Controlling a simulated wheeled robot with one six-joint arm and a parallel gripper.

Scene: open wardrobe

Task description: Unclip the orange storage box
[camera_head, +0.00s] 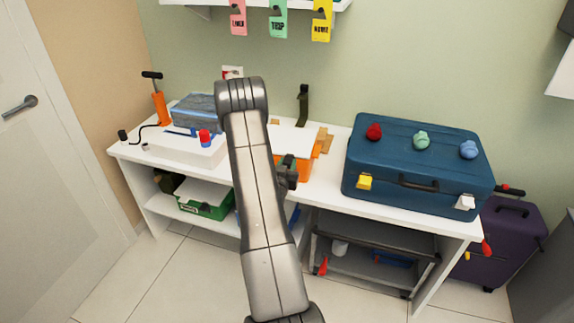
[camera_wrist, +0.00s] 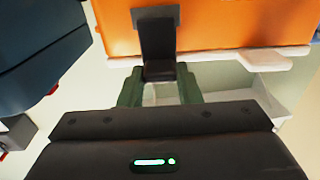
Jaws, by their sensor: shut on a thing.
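The orange storage box (camera_head: 306,168) has a white lid (camera_head: 290,137) and stands on the white bench, partly hidden behind my arm. Its orange wall fills the top of the wrist view (camera_wrist: 225,25). A black clip (camera_wrist: 157,42) hangs from a dark plate on that wall. My gripper (camera_wrist: 158,88) has its two green fingers on either side of the clip's free end and is shut on it. In the head view the dark gripper (camera_head: 288,172) is at the box's front, mostly hidden by my arm. I cannot tell whether the clip is fastened.
A blue suitcase (camera_head: 420,150) with coloured knobs stands right of the box on the white bench (camera_head: 328,200). A white case with a red knob (camera_head: 204,137) and an orange pump (camera_head: 159,105) stand left. A green box (camera_head: 205,205) sits on the lower shelf.

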